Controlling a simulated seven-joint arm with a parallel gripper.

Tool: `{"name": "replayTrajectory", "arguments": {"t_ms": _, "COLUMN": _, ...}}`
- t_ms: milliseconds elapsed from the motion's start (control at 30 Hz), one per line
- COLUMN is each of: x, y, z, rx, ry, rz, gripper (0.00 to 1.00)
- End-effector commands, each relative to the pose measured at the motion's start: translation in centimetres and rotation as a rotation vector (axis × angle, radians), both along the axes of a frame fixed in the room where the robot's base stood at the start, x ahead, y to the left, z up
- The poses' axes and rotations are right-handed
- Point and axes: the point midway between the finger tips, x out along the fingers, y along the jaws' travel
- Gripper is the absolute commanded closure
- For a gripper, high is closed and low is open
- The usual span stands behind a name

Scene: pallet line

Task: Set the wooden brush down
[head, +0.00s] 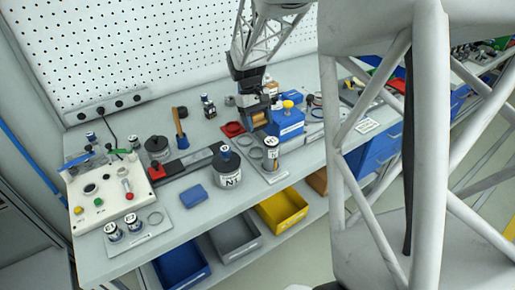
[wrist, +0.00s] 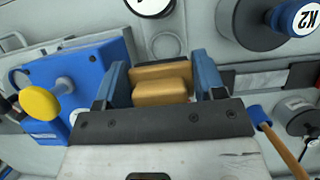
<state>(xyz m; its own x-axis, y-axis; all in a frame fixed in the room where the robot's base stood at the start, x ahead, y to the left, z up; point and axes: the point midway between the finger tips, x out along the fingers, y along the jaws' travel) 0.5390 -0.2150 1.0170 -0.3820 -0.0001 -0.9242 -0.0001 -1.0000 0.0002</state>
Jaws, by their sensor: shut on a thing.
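My gripper (head: 260,112) is over the bench, left of the blue box (head: 290,126) with the yellow knob (head: 287,104). In the wrist view my gripper's blue fingers (wrist: 160,64) are shut on a tan block-shaped piece, the wooden brush (wrist: 160,88). The brush also shows as a small tan patch under my gripper in the head view (head: 259,120). In the head view its underside is hard to make out, and I cannot tell whether it touches the bench.
A dark lidded jar (head: 228,172), a can (head: 271,155) and a red piece (head: 233,129) stand near. A white control box (head: 104,190) is farther left. Yellow (head: 282,209), grey and blue bins sit below the bench's front edge.

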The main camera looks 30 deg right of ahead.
Motion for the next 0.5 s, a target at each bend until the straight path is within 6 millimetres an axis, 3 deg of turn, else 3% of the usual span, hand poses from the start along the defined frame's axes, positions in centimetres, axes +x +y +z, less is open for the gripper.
{"name": "replayTrajectory", "arguments": {"t_ms": 300, "x": 0.0, "y": 0.0, "z": -4.2, "rx": 0.001, "ry": 0.002, "rz": 0.0, "gripper": 0.65}}
{"name": "replayTrajectory", "arguments": {"t_ms": 500, "x": 0.0, "y": 0.0, "z": -5.4, "rx": 0.0, "ry": 0.001, "rz": 0.0, "gripper": 0.65}}
